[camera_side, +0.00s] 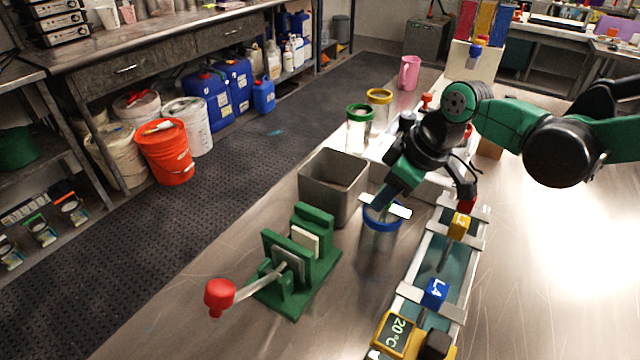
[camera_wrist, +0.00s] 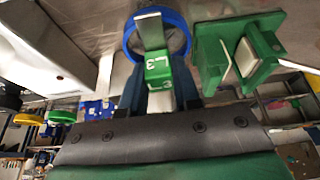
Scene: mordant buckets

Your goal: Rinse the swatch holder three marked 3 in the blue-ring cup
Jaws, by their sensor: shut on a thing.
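My gripper (camera_wrist: 160,93) is shut on a green swatch holder (camera_wrist: 158,69) marked L3, seen in the wrist view. A pale plate (camera_wrist: 150,32) extends from the holder and overlaps the blue ring (camera_wrist: 184,38) of the cup. In the side view, my gripper (camera_side: 392,200) points down at the blue-ring cup (camera_side: 380,240), right over its rim. The side view mostly hides the holder, and I cannot tell how far the plate reaches into the cup.
A grey square bin (camera_side: 333,190) stands left of the cup. A green press (camera_side: 300,260) with a red-knobbed lever is in front. A trough at right carries a blue L4 holder (camera_side: 435,293) and a yellow one (camera_side: 460,226). Green-ring (camera_side: 360,112) and yellow-ring (camera_side: 379,97) cups stand behind.

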